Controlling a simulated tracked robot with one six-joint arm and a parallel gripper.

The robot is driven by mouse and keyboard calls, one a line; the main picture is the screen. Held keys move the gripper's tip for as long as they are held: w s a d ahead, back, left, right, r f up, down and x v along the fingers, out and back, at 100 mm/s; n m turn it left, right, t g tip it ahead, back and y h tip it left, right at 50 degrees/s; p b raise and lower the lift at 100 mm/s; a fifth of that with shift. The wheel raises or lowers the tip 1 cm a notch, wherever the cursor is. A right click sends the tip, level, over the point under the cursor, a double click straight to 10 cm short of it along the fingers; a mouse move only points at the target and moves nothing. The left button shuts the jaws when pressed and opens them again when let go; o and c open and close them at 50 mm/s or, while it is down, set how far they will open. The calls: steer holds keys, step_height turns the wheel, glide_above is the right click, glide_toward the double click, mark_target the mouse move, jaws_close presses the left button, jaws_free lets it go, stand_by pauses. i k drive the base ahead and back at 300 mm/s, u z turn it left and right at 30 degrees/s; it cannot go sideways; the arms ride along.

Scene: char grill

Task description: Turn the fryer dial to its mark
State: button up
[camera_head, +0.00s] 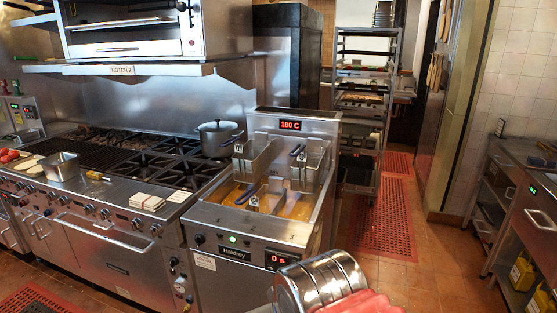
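The fryer (270,225) stands in the middle, at the right end of the cooking range. A small dark dial (199,240) sits at the left of its front panel. The dial's pointer and any marks around it are too small to read. A red display (290,125) on the fryer's back reads 180 C. A lower display (279,259) reads 0 s. A green light (232,239) glows on the front panel. No gripper fingers show, so I cannot tell where my gripper is relative to the dial.
A label (121,70) on the shelf above the range appears to read NOTCH 2. A pot (217,137) stands on the burners. A shiny cylinder with red material blocks the bottom centre. Red mats (385,225) line the floor at right.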

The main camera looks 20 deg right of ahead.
mark_target(200, 239)
steer(key=u, duration=0.45)
steer(key=k, duration=1.2)
steer(key=z, duration=0.9)
steer(key=i, duration=1)
